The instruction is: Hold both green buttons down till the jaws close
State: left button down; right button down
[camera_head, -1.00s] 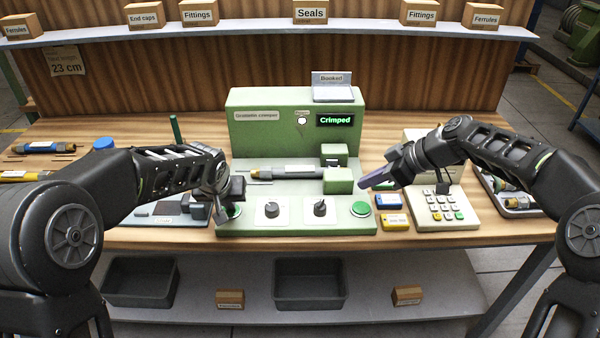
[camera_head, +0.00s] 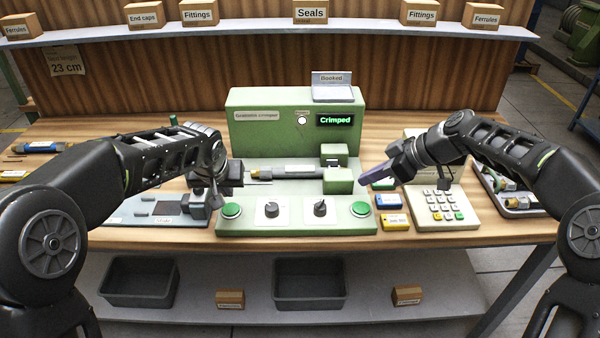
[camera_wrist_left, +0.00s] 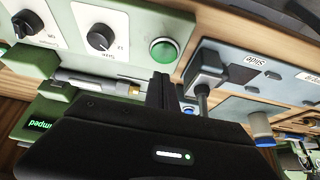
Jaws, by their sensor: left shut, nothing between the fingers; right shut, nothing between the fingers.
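The green crimper (camera_head: 265,128) stands at the middle of the bench, and its display reads "Crimped". Its left green button (camera_head: 231,210) and right green button (camera_head: 360,209) sit at the two front corners of its base. The left button also shows in the left wrist view (camera_wrist_left: 164,49), uncovered. The jaws (camera_head: 337,180) are at the right end of a hose (camera_head: 285,172) lying on the crimper. My left gripper (camera_head: 236,172) is shut and empty, raised above and behind the left button. My right gripper (camera_head: 366,188) is shut and empty, above and behind the right button, apart from it.
Two dark knobs (camera_head: 271,209) sit between the buttons. A grey device (camera_head: 150,209) lies left of the crimper. A keypad (camera_head: 443,207) and blue and yellow small boxes (camera_head: 395,221) are at the right. A shelf (camera_head: 270,35) with labelled boxes runs along the back.

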pick_arm(q)
jog(key=shift+r, duration=1.9)
